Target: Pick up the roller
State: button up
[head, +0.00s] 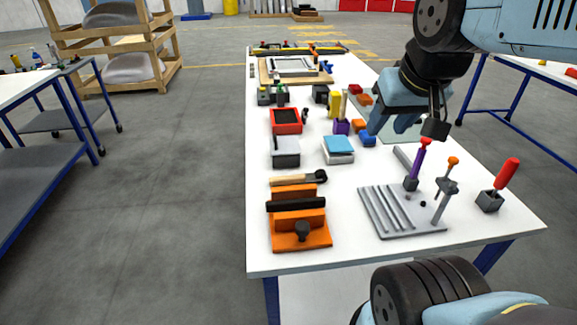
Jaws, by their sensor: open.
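A dark cylindrical bar (296,204), which looks like the roller, lies across an orange stand (300,238) at the near left of the white table. Just behind it lies a tool with a wooden handle (290,180) and a dark round end; I cannot tell whether this is a roller too. My gripper (410,124) is open and appears empty. It hangs over the right side of the table, farther back and to the right of both, touching neither. Part of the table behind it is hidden by my arm.
A grey grooved plate (385,210) and upright tools with purple, orange and red (507,173) handles stand at the near right. A grey box (286,158), a blue-topped block (338,146) and a red tray (286,128) stand behind. The table's front left corner is clear.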

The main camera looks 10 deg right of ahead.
jog(key=shift+w+d, duration=0.15)
jog(key=shift+o, duration=1.2)
jog(key=shift+w, duration=0.15)
jog(key=n+g, duration=0.6)
jog(key=n, duration=1.2)
send_over(296, 175)
notch_tip(296, 175, down, 14)
notch_tip(296, 175, down, 8)
jog(key=shift+f, duration=2.85)
